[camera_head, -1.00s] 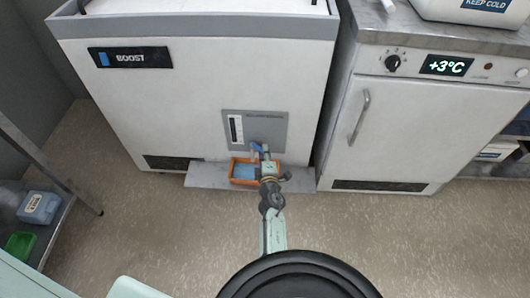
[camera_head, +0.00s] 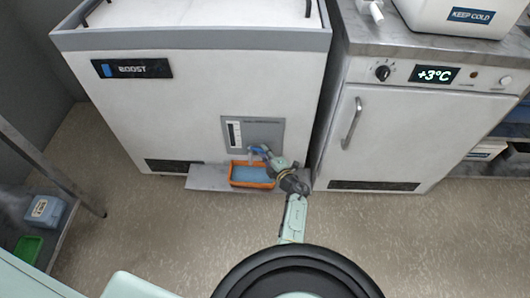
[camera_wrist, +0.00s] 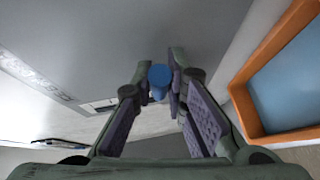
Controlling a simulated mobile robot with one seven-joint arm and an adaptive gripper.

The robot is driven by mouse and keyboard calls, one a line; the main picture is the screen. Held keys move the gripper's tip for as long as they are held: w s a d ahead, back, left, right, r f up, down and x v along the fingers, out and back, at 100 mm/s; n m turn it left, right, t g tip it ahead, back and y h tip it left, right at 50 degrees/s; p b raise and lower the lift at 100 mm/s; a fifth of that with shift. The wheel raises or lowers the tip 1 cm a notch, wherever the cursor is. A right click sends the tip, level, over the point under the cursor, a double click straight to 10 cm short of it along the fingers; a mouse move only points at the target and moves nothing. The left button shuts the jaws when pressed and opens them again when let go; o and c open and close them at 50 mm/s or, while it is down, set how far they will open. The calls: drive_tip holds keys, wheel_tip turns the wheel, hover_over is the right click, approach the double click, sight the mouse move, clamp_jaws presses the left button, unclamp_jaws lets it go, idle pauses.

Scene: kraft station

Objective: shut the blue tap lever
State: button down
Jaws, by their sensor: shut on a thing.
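The blue tap lever (camera_head: 257,149) is on the grey panel (camera_head: 268,128) low on the front of the white BOOST cabinet. In the head view it looks roughly level, partly hidden by my gripper (camera_head: 268,154). In the wrist view the blue round end of the lever (camera_wrist: 159,76) sits between my fingertips (camera_wrist: 160,88), and the jaws are shut on it. My arm reaches it from the lower right.
An orange tray (camera_head: 232,179) with blue liquid stands below the tap on a grey floor plate (camera_head: 205,178). A white fridge (camera_head: 400,135) with a +3°C display stands close on the right. The floor in front is open.

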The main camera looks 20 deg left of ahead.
drive_tip(key=shift+r, duration=0.1)
drive_tip(key=c, duration=1.6)
unclamp_jaws()
drive_tip(key=v, duration=1.2)
drive_tip(key=shift+c, duration=0.4)
